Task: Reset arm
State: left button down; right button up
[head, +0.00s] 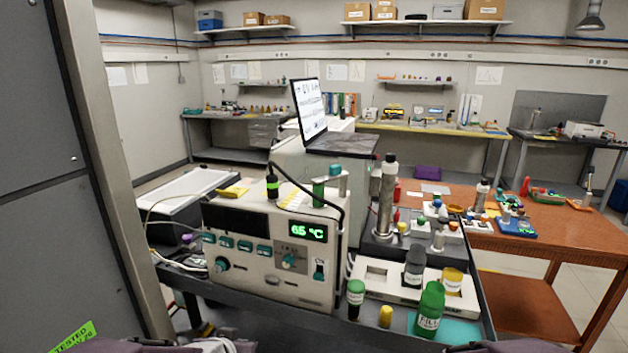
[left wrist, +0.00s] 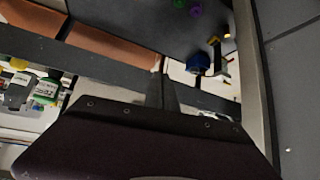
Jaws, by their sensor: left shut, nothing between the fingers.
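My left gripper (left wrist: 163,76) shows in the left wrist view, its narrow fingers together at the middle with nothing between them. It points over the floor and dark furniture and touches no object that I can see. In the head view only purple parts of my arms show at the bottom edge, and neither gripper's fingers are visible there. My right gripper is in neither view.
A particle classifier (head: 270,250) reading 65 °C stands on a dark cart, with a green bottle (head: 429,309), small vials and a white rack (head: 378,287) to its right. An orange bench (head: 540,238) is farther right. A grey cabinet (head: 60,150) stands close at left.

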pick_arm(q)
jog(key=s+a+f+g, duration=0.1)
jog(key=s+f+g, duration=0.65)
jog(key=s, duration=0.55)
notch_tip(320, 180, up, 12)
jog(key=s+p, duration=0.2)
jog(key=p, duration=1)
jog(key=shift+a+r+n+p, duration=0.2)
jog(key=shift+a+n+p, duration=0.05)
jog(key=shift+n+p, duration=0.15)
